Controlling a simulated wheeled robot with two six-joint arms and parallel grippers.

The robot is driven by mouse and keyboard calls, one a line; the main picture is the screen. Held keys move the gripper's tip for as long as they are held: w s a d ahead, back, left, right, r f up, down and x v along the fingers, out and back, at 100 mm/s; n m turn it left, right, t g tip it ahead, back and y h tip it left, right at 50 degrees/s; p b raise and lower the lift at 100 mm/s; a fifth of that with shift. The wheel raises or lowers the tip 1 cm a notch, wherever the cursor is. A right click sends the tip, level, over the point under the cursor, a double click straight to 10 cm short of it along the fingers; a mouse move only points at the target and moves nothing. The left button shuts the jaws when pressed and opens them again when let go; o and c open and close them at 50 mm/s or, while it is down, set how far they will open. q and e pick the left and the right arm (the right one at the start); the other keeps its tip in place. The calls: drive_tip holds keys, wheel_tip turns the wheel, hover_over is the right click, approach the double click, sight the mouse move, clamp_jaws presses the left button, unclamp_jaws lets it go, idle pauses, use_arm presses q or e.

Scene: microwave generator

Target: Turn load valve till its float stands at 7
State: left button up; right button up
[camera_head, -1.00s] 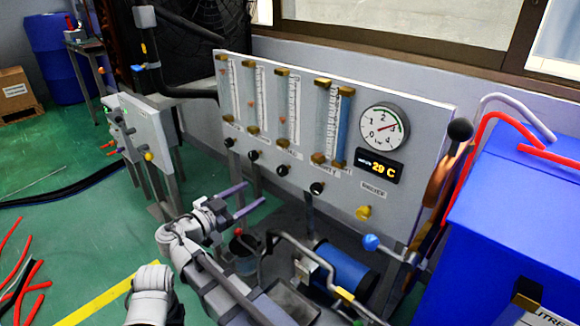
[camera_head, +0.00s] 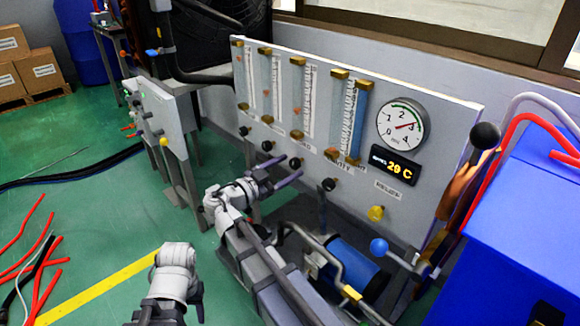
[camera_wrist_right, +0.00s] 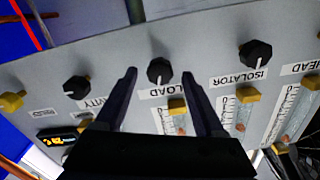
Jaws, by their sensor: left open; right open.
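The load valve is a black knob (camera_wrist_right: 160,71) with a white pointer mark, beside the LOAD label (camera_wrist_right: 166,90) in the upside-down right wrist view. In the head view the load knob (camera_head: 295,162) sits under the third tube. My right gripper (camera_head: 292,167) is open, its fingertips on either side of the knob; in the wrist view (camera_wrist_right: 159,73) gaps show on both sides. The load flow tube (camera_head: 308,100) holds a small orange float (camera_head: 297,110); its scale reading is too small to tell. My left gripper (camera_head: 168,312) is open at the bottom edge, away from the panel.
Neighbouring knobs are the isolator knob (camera_wrist_right: 255,54) and another black knob (camera_wrist_right: 76,87). A blue motor (camera_head: 350,262) and pipes stand below the panel.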

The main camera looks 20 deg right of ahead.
drive_tip(key=shift+w+d, duration=0.2)
drive_tip(key=shift+d, duration=0.4)
clamp_jaws()
